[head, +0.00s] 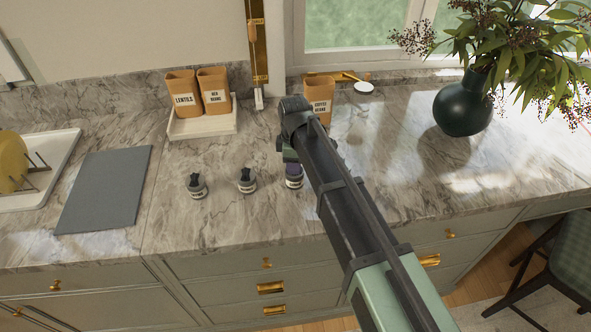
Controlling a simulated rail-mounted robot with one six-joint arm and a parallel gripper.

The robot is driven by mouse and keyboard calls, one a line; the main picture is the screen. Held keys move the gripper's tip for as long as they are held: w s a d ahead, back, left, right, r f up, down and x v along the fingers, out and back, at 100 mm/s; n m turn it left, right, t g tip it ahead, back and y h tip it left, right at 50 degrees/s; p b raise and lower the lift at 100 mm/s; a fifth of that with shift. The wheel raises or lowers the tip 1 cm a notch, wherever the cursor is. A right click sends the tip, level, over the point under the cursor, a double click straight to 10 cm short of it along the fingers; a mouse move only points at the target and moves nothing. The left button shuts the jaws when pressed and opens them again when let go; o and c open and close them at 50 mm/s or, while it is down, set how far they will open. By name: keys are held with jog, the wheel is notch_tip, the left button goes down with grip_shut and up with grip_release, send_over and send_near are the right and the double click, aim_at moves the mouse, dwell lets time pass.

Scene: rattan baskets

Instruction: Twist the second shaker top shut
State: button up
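Three small shakers with dark tops and pale labelled bodies stand in a row on the marble counter. The left shaker (197,187) and the middle shaker (247,181) are clear of my arm. The right shaker (295,181) has a dark purplish top and stands directly below or beside my gripper (290,157), partly covered by it. My arm comes in from the lower right. The fingers are small and dark here, so I cannot tell whether they touch the right shaker's top or how far apart they are.
A white tray (203,128) holds two orange canisters at the back. Another orange canister (320,108) stands just behind my arm. A dark vase (463,104) with branches is at right. A grey board (104,188) lies at left. The counter in front of the shakers is bare.

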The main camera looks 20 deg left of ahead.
grip_shut()
jog(key=m, duration=0.5)
jog(key=shift+m, duration=1.3)
jog(key=m, duration=0.8)
jog(key=shift+o, duration=1.7)
grip_release()
